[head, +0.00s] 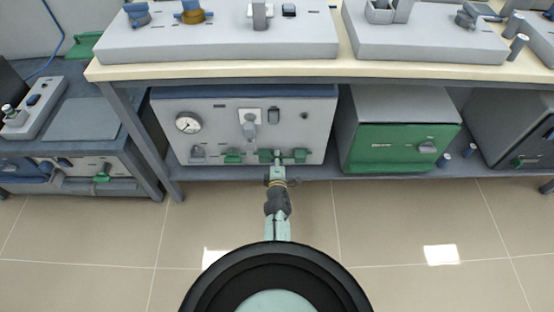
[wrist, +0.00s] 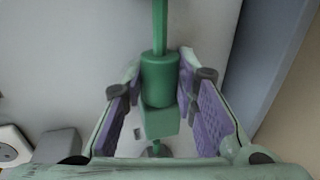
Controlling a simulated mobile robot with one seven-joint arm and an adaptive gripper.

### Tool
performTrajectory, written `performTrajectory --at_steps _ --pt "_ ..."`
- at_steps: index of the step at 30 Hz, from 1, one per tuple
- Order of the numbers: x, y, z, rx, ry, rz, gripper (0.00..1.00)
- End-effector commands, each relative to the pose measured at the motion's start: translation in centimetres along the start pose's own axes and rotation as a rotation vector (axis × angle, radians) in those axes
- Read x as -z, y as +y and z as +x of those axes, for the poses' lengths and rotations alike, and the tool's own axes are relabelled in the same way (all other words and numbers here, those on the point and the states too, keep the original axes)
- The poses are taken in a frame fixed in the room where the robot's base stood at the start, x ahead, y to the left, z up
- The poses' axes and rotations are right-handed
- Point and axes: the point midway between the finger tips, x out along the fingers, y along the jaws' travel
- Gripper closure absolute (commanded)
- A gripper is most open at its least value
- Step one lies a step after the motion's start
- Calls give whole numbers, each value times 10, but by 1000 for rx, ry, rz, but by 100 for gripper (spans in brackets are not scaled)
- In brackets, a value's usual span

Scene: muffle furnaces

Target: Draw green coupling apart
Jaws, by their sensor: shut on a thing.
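The green coupling (wrist: 160,82) shows in the wrist view as a cylinder with a square block below it and a thin green bar running up from it. In the head view the green coupling (head: 278,154) sits low on the front of a light grey furnace unit (head: 305,120). My gripper (head: 277,168) reaches it from the front. In the wrist view my gripper (wrist: 158,95) has its purple-padded fingers on both sides of the coupling and is shut on it. The contact faces of the pads are partly hidden.
A green-fronted furnace (head: 400,148) stands to the right. The bench top (head: 330,68) overhangs the shelf, with a table leg (head: 132,140) at the left. The tiled floor in front is clear.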

Motion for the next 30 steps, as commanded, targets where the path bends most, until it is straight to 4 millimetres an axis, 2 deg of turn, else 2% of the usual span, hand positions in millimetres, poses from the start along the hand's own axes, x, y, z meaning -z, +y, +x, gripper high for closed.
performTrajectory --at_steps 6,15,26,27,30 --pt "-2 3 0 -1 -1 0 100" --pt "-32 6 1 0 -4 -2 100" --pt "-37 2 1 -2 -6 1 100" --pt "-37 2 1 -2 -6 1 72" --pt "-37 2 1 -2 -5 1 65"
